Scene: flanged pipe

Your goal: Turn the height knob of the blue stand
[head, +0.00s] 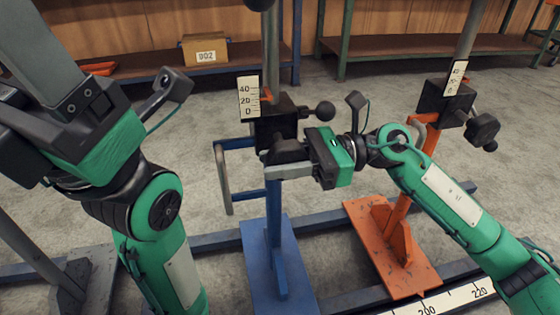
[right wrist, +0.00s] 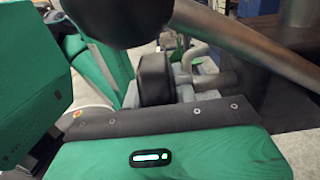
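The blue stand (head: 273,235) stands mid-view with a black clamp block (head: 276,120) on its post. A dark knob (head: 288,150) sticks out of the block toward my right gripper (head: 282,166). One pale finger lies along the knob's near side; the other finger is hidden. In the right wrist view the dark knob (right wrist: 155,78) and its grey shaft (right wrist: 212,80) show just beyond the gripper body. Whether the fingers press on it cannot be seen. My left gripper (head: 45,50) is raised at the upper left, partly out of frame, away from the stand.
A ball-ended lever (head: 322,110) sticks out just above my right gripper. A scale plate (head: 249,97) is on the block's left. An orange stand (head: 395,235) is close on the right, with its own black clamp (head: 445,102). A ruler rail (head: 440,302) runs along the front.

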